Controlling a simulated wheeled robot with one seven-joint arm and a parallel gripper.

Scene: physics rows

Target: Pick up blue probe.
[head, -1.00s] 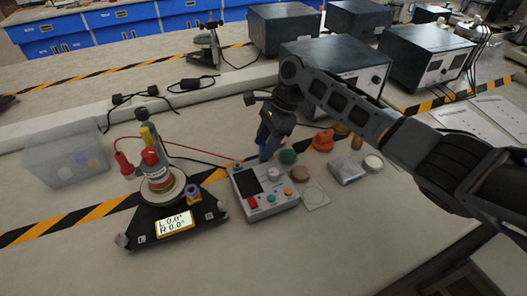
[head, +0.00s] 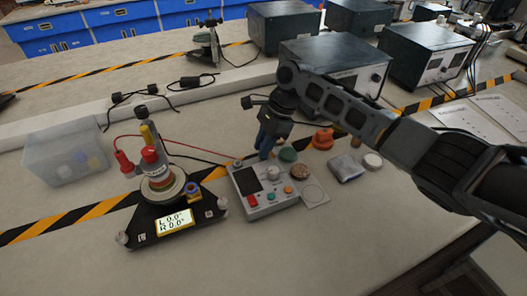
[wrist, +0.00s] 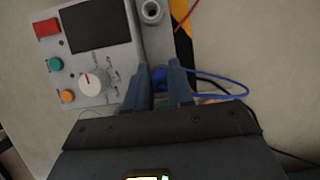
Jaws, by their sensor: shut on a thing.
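The blue probe (wrist: 202,75) shows in the wrist view as a small blue part with a looping blue lead. It lies at my fingers, and most of its body is hidden by them. My gripper (wrist: 167,76) is shut on it, its two blue-grey fingers close together at the right side of the grey meter box. In the head view my gripper (head: 267,150) points down at the meter's back right corner. There the probe cannot be told apart from the bluish fingers.
The meter box (head: 262,205) stands directly beside my fingers. A green round piece (head: 287,154), a brown disc (head: 300,172) and an orange piece (head: 323,139) stand close on the right. A black stand with a display (head: 170,215) is on the left. The front bench is clear.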

